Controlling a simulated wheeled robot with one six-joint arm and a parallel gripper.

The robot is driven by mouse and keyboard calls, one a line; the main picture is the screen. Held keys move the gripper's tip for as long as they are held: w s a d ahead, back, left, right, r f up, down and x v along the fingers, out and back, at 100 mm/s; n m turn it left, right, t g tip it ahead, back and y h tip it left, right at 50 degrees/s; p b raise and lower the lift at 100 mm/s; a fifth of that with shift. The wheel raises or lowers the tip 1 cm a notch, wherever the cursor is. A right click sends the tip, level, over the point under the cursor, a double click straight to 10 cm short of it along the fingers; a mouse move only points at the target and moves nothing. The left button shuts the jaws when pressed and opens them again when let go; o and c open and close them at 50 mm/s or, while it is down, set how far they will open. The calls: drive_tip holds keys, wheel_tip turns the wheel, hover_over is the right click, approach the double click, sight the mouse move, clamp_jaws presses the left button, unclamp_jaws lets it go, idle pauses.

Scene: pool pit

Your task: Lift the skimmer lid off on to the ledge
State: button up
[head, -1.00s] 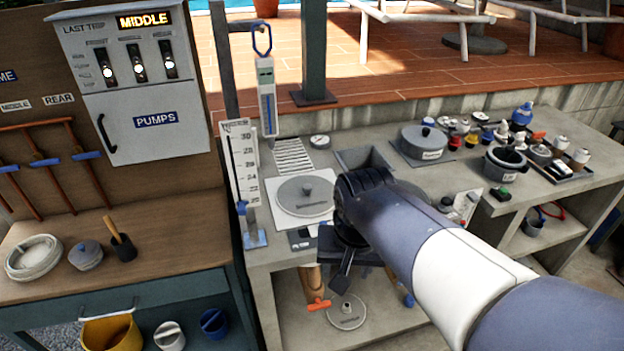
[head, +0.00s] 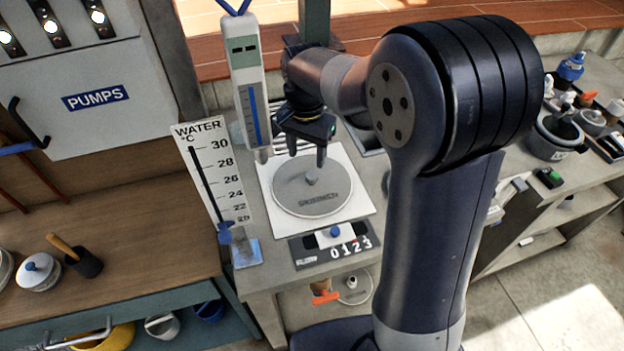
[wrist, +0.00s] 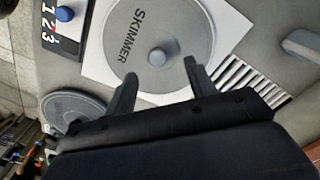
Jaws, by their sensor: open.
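The skimmer lid (head: 312,200) is a round grey disc with a knob at its centre. It lies flat in a white square plate (head: 357,205) on the concrete counter. In the wrist view the lid (wrist: 185,25) reads "SKIMMER", and its knob (wrist: 158,57) stands clear in front of the fingertips. My gripper (head: 307,155) is open and empty above the back part of the lid. Its two fingers (wrist: 160,73) point toward the knob from either side, short of it. I cannot tell how high the fingertips are above the lid.
A dial panel (head: 336,243) marked 0123 sits in front of the plate. A water thermometer board (head: 212,175) and a tall gauge (head: 250,90) stand at the left. A slotted grate (wrist: 240,80) and another round grey lid (wrist: 77,110) lie beside the plate.

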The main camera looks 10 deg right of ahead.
sight(312, 175)
drive_tip(key=shift+w+f, duration=0.1)
drive_tip(key=shift+f, duration=0.85)
drive_tip(key=f, duration=0.2)
drive_tip(key=d+f, duration=0.1)
drive_tip(key=f, duration=0.1)
drive_tip(key=shift+w+p, duration=0.15)
drive_tip(key=shift+p, duration=0.2)
drive_tip(key=shift+f, duration=0.65)
drive_tip(key=shift+c, duration=0.3)
clamp_jaws()
